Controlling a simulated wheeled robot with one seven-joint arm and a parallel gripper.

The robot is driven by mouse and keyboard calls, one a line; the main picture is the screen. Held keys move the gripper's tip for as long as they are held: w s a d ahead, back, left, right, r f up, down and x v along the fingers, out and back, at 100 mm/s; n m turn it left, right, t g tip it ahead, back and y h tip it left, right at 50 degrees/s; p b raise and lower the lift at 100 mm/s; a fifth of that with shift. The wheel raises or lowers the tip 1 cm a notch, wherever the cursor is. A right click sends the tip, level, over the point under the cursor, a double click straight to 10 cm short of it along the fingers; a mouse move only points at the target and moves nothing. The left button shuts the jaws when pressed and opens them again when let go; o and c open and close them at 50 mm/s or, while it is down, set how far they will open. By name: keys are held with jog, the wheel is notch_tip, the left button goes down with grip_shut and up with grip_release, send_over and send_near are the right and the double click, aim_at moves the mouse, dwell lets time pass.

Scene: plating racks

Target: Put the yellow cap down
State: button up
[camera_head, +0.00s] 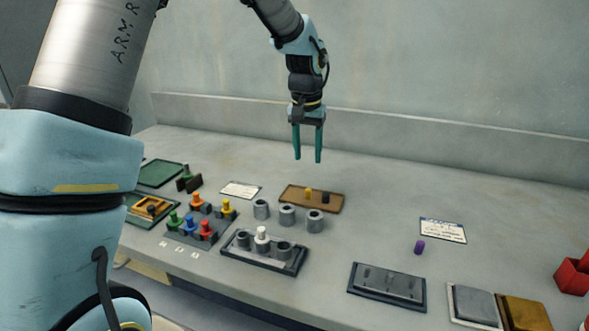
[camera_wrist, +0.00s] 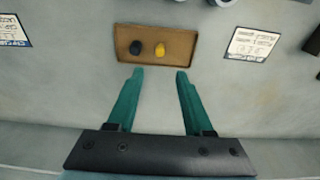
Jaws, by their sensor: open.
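The yellow cap (camera_head: 308,191) stands on a shallow brown tray (camera_head: 290,204) toward the back middle of the bench, beside a dark cap (camera_head: 326,197). In the wrist view the yellow cap (camera_wrist: 160,49) lies on the tray (camera_wrist: 187,37), just right of the dark cap (camera_wrist: 136,47). My gripper (camera_head: 308,158) is open and empty, in the air above and behind the tray. Its two green fingers (camera_wrist: 155,72) point toward the tray in the wrist view, with nothing between them.
Several grey cylinders (camera_head: 287,215) stand in front of the tray. A rack holding a white-topped piece (camera_head: 262,235) and a block with coloured pegs (camera_head: 203,229) are nearer. A purple cap (camera_head: 419,247) lies right, near a label card (camera_head: 443,230).

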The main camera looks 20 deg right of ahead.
jog(key=shift+r, duration=0.15)
jog(key=s+a+f+n, duration=0.1)
jog(key=s+a+n, duration=0.1)
jog(key=a, duration=1)
jog(key=s+a+f+n, duration=0.1)
jog(key=s+a+n, duration=0.2)
jog(key=a, duration=0.9)
jog(key=s+a+f+n, duration=0.1)
jog(key=s+a+n, duration=0.1)
jog(key=a, duration=1)
jog(key=shift+s+a+t+y, duration=0.3)
jog(key=shift+s+a+y, duration=0.1)
jog(key=shift+s, duration=0.5)
